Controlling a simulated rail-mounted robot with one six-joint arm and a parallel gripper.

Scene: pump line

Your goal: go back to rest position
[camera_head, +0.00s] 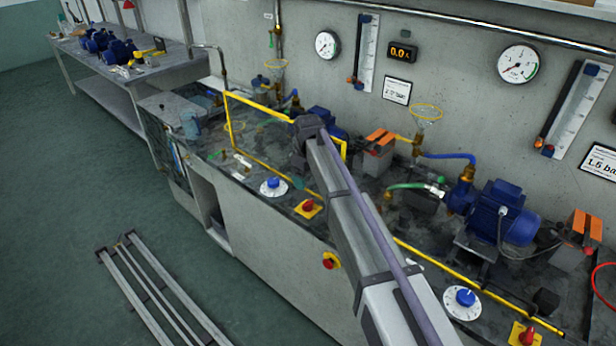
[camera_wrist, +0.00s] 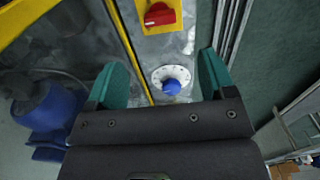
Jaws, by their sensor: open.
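My gripper (camera_wrist: 162,80) shows two green fingers spread apart, with nothing held between them. In the wrist view a blue knob on a white dial (camera_wrist: 171,86) appears between the fingers; it looks apart from them. In the head view my arm reaches over the bench from the lower right, and a green finger (camera_head: 298,182) shows just right of the left blue knob (camera_head: 270,184). The rest of my gripper is mostly hidden behind my arm there.
A red switch on a yellow plate (camera_head: 308,207) lies close by. Yellow frame bars (camera_head: 262,107) stand around the bench's left station. A blue pump motor (camera_head: 503,212), a right blue knob (camera_head: 465,297) and gauges on the wall (camera_head: 518,64) are to the right.

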